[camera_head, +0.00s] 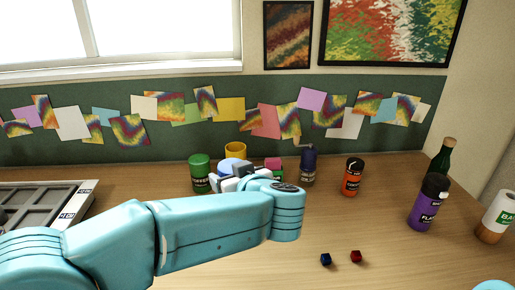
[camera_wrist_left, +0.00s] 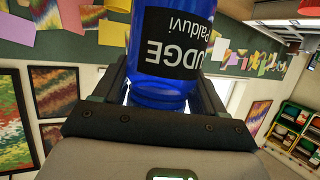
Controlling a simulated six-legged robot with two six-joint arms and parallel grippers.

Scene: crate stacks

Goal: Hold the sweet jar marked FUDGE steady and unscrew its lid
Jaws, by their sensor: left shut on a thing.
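The blue FUDGE jar (camera_wrist_left: 165,86) fills the upper middle of the left wrist view. Its black label reads "UDGE" upside down in that view. My left gripper (camera_head: 238,178) is shut on the jar, with one finger on each side of it. In the head view a light blue round part, which looks like the jar (camera_head: 230,164), shows just behind my gripper; the rest is hidden by my gripper and arm. I cannot make out the lid clearly. My right gripper is not in view.
Close left is a green COFFEE jar (camera_head: 200,175); behind is a yellow mug (camera_head: 235,149). To the right are a purple grinder (camera_head: 308,166), an orange jar (camera_head: 352,178) and a purple bottle (camera_head: 427,208). Two small cubes (camera_head: 326,259) lie in front. A grey tray (camera_head: 60,215) is far left.

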